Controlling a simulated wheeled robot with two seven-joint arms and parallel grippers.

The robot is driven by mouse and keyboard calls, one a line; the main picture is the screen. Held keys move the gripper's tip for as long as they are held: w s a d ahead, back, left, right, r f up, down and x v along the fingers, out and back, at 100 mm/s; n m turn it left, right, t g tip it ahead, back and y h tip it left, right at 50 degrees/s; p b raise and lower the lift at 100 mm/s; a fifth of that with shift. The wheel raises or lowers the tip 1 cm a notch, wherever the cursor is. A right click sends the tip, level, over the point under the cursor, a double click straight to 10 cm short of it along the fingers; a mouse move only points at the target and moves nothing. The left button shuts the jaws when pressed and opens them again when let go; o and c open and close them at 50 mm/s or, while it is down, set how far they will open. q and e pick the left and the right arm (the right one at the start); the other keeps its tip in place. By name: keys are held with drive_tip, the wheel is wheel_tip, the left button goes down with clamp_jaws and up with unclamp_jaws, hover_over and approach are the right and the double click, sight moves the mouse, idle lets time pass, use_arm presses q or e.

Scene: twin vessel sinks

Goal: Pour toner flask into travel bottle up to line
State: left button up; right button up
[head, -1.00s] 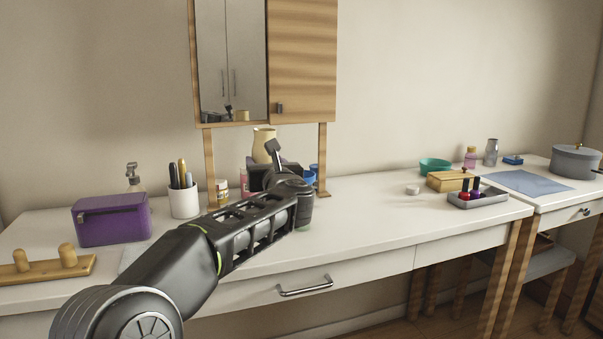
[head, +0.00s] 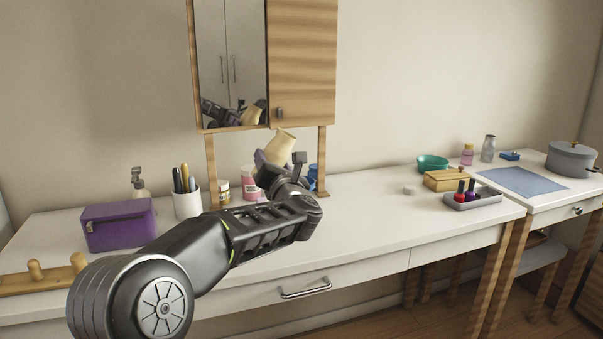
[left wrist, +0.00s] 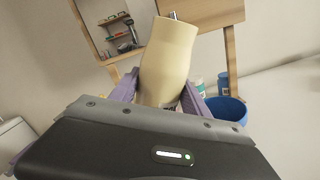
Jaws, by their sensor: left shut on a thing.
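My left gripper (head: 279,162) is shut on a cream flask (head: 281,146), which I take to be the toner flask. The flask is held above the counter near the cabinet, its top leaning right in the head view. In the left wrist view the flask (left wrist: 167,58) stands between the purple-grey fingers (left wrist: 158,97). I cannot tell the level inside it. I cannot pick out the travel bottle for sure; my arm hides part of the counter below the flask. A small pink bottle (head: 467,154) and a grey bottle (head: 488,148) stand far right. My right gripper is not in view.
A blue cup (left wrist: 226,109) stands close to the flask's right. A pink-labelled jar (head: 249,184), a yellow-labelled jar (head: 223,192) and a pen cup (head: 187,203) stand to its left. A purple box (head: 118,225) lies further left.

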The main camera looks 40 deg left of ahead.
use_arm(q)
drive_tip(key=shift+w+d+r+m+p, duration=0.15)
drive_tip(key=shift+w+r+m+p, duration=0.1)
drive_tip(key=shift+m+p, duration=0.85)
drive_tip(key=shift+p, duration=0.3)
drive_tip(key=shift+s+f, duration=0.1)
drive_tip(key=shift+f, duration=0.15)
drive_tip(key=shift+s+a+f+m+t+p, duration=0.1)
drive_tip(key=shift+m+t+p, duration=0.1)
drive_tip(key=shift+m+p, duration=0.75)
drive_tip(key=shift+s+a+f+m+t+p, duration=0.1)
drive_tip(key=shift+m+t+p, duration=0.1)
drive_tip(key=shift+m+p, duration=0.75)
idle(0.9)
drive_tip(key=shift+a+f+m+t+p, duration=0.15)
drive_tip(key=shift+m+t+p, duration=0.25)
drive_tip(key=shift+m+p, duration=1.45)
idle(1.7)
